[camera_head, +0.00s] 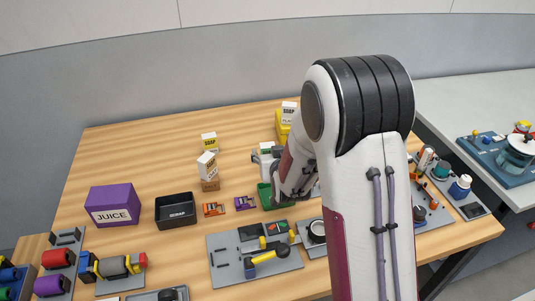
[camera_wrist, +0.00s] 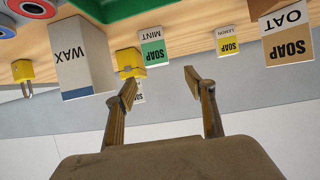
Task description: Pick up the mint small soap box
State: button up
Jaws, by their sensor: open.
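The mint small soap box (camera_wrist: 152,52), white and green with SOAP MINT lettering, shows upside down in the wrist view, just beyond the gap between my fingers. My gripper (camera_wrist: 161,84) is open and empty, with its two fingers spread and apart from the box.
In the head view, a juice box (camera_head: 112,205) and black tray (camera_head: 175,211) sit left.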

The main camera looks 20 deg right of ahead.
aim_at(269, 151)
jog(key=shift+w+d+f+t, duration=0.15)
jog(key=shift+w+f, duration=0.25)
jog(key=shift+f, duration=0.35)
jog(key=shift+w+d+f+t, duration=0.15)
jog(key=shift+w+f, duration=0.2)
jog(key=shift+f, duration=0.4)
jog(key=shift+w, duration=0.1)
jog(key=shift+x, duration=1.2)
jog(key=shift+x, duration=2.65)
jog(key=shift+d, duration=0.1)
jog(key=c, duration=1.3)
